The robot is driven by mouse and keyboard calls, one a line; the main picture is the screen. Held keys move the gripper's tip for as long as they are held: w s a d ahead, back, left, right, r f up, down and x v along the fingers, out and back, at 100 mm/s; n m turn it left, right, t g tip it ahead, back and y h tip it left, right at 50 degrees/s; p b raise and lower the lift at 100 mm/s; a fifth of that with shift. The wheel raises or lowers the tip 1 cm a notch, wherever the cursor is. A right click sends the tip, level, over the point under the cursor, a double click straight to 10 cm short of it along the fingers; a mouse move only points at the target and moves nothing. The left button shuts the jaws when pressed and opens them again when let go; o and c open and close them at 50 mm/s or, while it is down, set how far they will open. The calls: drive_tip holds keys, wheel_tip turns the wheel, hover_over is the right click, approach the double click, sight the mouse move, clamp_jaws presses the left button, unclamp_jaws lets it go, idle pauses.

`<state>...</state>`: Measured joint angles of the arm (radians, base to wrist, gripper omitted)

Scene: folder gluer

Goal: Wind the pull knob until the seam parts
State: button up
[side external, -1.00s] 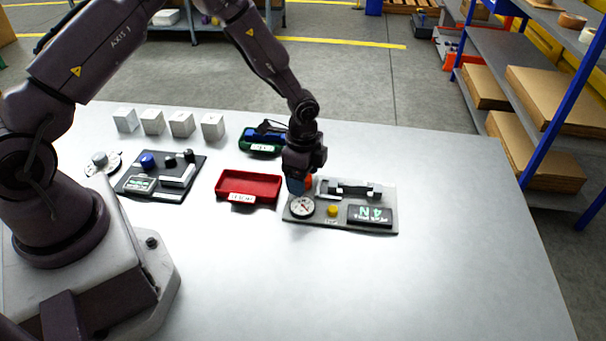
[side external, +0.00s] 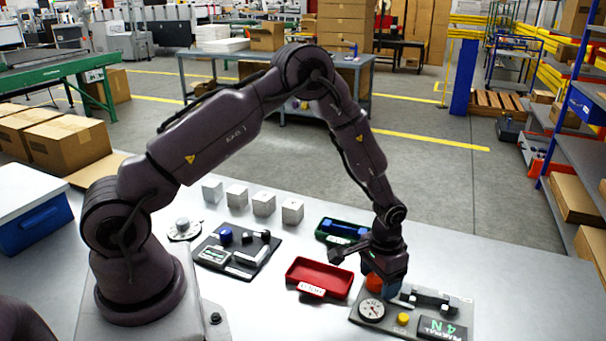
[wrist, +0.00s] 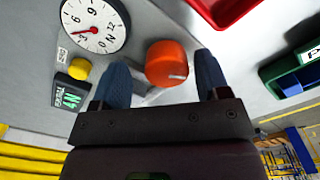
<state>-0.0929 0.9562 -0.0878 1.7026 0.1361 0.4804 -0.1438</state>
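The orange-red pull knob (side external: 374,283) stands on a grey test board (side external: 362,328). In the wrist view the knob (wrist: 167,64) shows a pale mark and sits between my gripper's two blue fingers (wrist: 163,62), with a gap on each side. My gripper (side external: 388,288) is open at the board and partly hides the knob in the side view. A round dial (wrist: 95,24) with a red needle lies beside it; the needle points near the 3. The dark display (side external: 438,328) shows a green 4 N. A fixture with dark clamps (side external: 432,298) lies behind; its seam is too small to judge.
A yellow button (side external: 402,319) sits between dial and display. A red tray (side external: 319,292) and a green tray (side external: 319,234) with blue contents are close by. A dark board (side external: 207,263) with a blue knob and several white cubes (side external: 264,204) stand further left.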

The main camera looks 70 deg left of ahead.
sight(377, 277)
drive_tip(key=n, duration=0.5)
drive_tip(key=shift+s+a+f, duration=0.1)
drive_tip(key=shift+s+a, duration=0.05)
drive_tip(key=shift+a, duration=0.15)
drive_tip(key=n, duration=0.4)
drive_tip(key=shift+a, duration=0.1)
drive_tip(key=n, duration=0.7)
drive_tip(key=shift+s, duration=0.1)
drive_tip(key=shift+r+n, duration=0.3)
drive_tip(key=shift+n, duration=0.4)
wheel_tip(377, 277, up, 12)
drive_tip(key=s+d+r+m+t, duration=0.1)
drive_tip(key=s+r+m+t, duration=0.1)
drive_tip(key=s+r+m, duration=1.3)
drive_tip(key=shift+s+d+r+m, duration=0.3)
drive_tip(key=shift+s+d+m, duration=0.05)
drive_tip(key=shift+s+m, duration=0.65)
